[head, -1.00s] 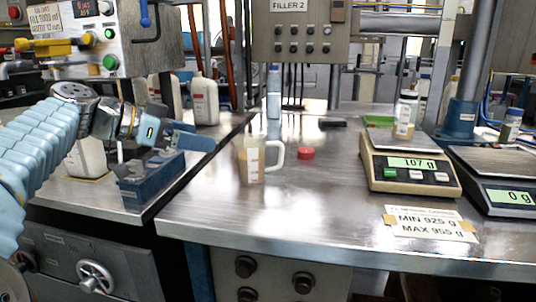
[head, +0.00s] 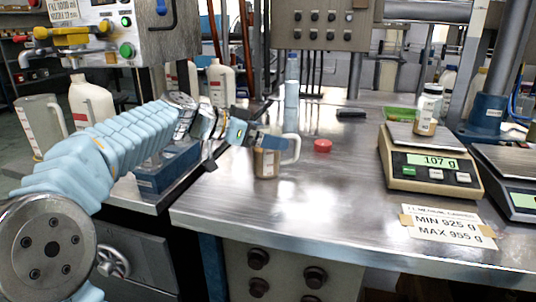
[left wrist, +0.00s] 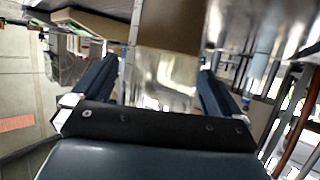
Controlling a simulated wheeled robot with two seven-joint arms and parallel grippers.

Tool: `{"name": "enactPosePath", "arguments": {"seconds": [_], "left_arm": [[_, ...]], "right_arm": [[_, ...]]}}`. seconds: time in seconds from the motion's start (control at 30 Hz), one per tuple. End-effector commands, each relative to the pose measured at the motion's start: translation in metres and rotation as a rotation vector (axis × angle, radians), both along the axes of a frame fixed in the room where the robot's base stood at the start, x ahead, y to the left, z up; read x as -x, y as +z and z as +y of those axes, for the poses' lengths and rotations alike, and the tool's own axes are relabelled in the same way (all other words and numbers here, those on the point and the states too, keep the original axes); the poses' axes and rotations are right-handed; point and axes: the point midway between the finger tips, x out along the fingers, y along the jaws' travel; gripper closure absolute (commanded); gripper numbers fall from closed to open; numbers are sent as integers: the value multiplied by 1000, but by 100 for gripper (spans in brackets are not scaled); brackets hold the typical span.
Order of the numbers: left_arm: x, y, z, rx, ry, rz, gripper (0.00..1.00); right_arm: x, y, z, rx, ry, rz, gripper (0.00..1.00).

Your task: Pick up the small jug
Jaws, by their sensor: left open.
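The small jug (head: 267,164) is clear with a pale handle on its right and holds brown liquid. It stands upright on the steel table. My left gripper (head: 262,142) has reached its upper part from the left, and a finger covers some of the rim. In the left wrist view, the open fingers (left wrist: 160,85) lie on either side of the jug (left wrist: 172,28), whose brown content shows between and beyond the tips. I cannot tell whether a finger touches it. My right gripper is not in view.
A red cap (head: 323,146) lies right of the jug. A scale (head: 420,178) reading 107 g carries a small jar (head: 428,108). A blue bottle (head: 291,82) stands behind. A larger jug (head: 42,125) and white bottles (head: 92,102) stand left.

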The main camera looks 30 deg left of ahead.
Motion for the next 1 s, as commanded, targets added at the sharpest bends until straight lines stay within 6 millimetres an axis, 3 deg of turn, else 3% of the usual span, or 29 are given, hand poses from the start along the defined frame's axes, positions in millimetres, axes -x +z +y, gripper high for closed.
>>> {"name": "enactPosePath", "arguments": {"seconds": [0.3, 0.8, 1.0], "left_arm": [[-8, -4, -4, -1, 2, 0, 0], [-7, -4, -4, 0, 1, 0, 74], [-7, -3, -4, -1, 1, -2, 75]], "right_arm": [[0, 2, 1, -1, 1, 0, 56], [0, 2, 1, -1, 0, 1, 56], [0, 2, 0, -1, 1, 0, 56]]}}
